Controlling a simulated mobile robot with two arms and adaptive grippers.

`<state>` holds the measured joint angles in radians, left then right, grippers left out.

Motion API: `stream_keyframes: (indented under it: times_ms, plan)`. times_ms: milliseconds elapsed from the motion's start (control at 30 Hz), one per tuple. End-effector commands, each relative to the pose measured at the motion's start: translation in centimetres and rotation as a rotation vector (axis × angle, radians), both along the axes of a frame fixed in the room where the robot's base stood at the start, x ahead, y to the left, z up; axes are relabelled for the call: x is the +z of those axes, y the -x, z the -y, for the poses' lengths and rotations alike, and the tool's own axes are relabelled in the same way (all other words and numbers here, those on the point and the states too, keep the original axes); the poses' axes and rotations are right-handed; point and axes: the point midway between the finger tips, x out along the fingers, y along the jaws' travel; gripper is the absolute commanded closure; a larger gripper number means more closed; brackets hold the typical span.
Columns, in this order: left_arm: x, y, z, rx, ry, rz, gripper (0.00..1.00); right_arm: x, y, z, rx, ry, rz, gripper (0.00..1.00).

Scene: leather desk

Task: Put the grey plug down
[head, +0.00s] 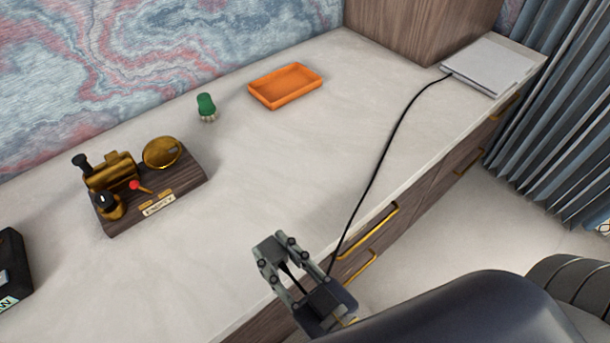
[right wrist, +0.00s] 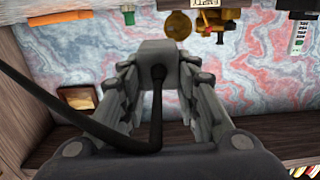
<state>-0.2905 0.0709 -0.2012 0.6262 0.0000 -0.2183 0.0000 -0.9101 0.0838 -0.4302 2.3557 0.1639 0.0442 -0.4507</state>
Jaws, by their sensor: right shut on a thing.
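The grey plug (head: 270,249) is a small dark grey block with a black cable running from it. My right gripper (head: 278,256) is shut on it, over the front edge of the white desktop. In the right wrist view the plug (right wrist: 158,62) sits between the two fingers of my right gripper (right wrist: 160,72), with the cable (right wrist: 75,128) bending away to the left. In the head view the cable (head: 384,150) runs up to a flat white box (head: 487,66) at the back right. I cannot tell whether the plug touches the desktop. My left gripper is not in view.
A brass device on a wooden base (head: 190,182) stands at left. A green-capped object (head: 206,107) and an orange tray (head: 286,86) stand farther back. A black object (head: 12,268) is at the far left edge. The middle of the desktop (head: 265,165) is clear.

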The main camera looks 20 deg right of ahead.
Motion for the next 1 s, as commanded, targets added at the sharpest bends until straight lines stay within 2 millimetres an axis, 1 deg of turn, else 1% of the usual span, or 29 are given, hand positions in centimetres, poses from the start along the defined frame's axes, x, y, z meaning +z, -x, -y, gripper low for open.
stream_keyframes:
  times_ms: [67,167,333,500,600,867,1000]
  plan:
    - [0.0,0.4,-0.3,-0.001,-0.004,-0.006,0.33,0.0,-0.5,0.2,0.003,0.001,0.003,1.00]
    - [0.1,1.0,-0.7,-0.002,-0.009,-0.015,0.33,-0.1,-2.2,1.2,0.003,0.002,0.007,1.00]
    - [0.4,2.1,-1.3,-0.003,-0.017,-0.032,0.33,-0.5,-6.2,3.6,0.003,0.004,0.008,1.00]
    - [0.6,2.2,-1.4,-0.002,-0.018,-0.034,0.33,-0.9,-9.9,5.8,0.003,0.003,0.005,1.00]
    - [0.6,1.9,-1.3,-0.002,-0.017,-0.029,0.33,-1.2,-11.6,6.8,0.002,0.003,0.004,1.00]
    - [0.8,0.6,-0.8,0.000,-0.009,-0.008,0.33,-1.5,-13.7,8.1,0.002,0.001,0.003,1.00]
    - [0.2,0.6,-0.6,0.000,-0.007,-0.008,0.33,-4.1,-13.6,8.1,0.005,0.001,-0.004,1.00]
